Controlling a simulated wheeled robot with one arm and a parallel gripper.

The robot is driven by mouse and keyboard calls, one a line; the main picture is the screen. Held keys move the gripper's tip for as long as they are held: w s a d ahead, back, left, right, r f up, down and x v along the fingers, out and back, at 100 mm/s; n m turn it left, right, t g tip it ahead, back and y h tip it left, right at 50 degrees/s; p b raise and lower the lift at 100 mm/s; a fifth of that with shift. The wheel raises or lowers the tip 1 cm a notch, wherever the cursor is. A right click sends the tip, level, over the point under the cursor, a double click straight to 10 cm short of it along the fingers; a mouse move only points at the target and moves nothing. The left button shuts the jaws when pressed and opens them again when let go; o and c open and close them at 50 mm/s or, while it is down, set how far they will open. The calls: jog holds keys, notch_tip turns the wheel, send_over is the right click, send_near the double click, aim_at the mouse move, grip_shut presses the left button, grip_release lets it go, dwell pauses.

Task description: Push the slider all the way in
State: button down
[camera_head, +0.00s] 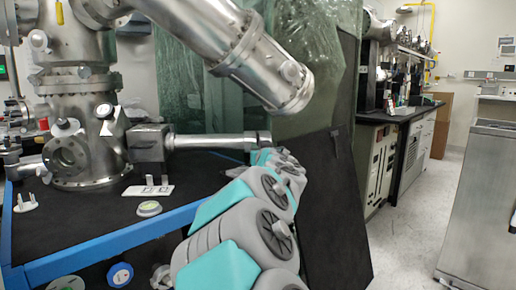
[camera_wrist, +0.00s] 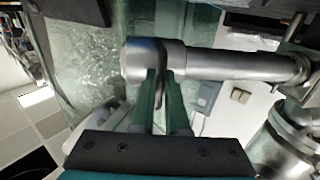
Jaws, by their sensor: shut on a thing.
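The slider (camera_head: 208,141) is a horizontal metal tube that sticks out to the right from a dark square block on the steel vacuum chamber. In the wrist view the tube (camera_wrist: 222,64) runs left to right across the upper middle and ends in a thicker, rounded silver knob at its left. A dark ring sits beside this knob. My gripper (camera_wrist: 162,78) comes up from below, with its two green fingers shut on the slider around the ring and knob. In the head view my gripper (camera_head: 262,150) is at the slider's outer right end, partly hidden by my arm.
The steel chamber (camera_head: 85,130) stands on a black table with a blue edge (camera_head: 130,238). A large metal tube (camera_head: 240,55) slants overhead. A dark panel (camera_head: 340,205) stands right of my arm. Open floor (camera_head: 415,225) lies further right.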

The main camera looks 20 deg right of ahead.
jog(key=w+a+b, duration=0.2)
jog(key=a+b, duration=0.1)
jog(key=a, duration=0.3)
jog(key=w+a+b, duration=0.2)
jog(key=a+b, duration=0.1)
jog(key=a, duration=0.2)
jog(key=w+a+b, duration=0.2)
jog(key=a+b, duration=0.1)
jog(key=a, duration=0.3)
jog(key=shift+w+a+f, duration=0.2)
jog(key=shift+w+a, duration=0.1)
jog(key=shift+w, duration=0.05)
jog(key=shift+w+a+b, duration=0.25)
jog(key=shift+a+b, duration=0.25)
jog(key=shift+a, duration=0.1)
jog(key=shift+w+a+r, duration=0.1)
jog(key=shift+a+r, duration=0.15)
jog(key=shift+a, duration=0.15)
jog(key=c, duration=0.9)
grip_release()
jog(key=shift+d, duration=0.1)
jog(key=shift+v, duration=3.9)
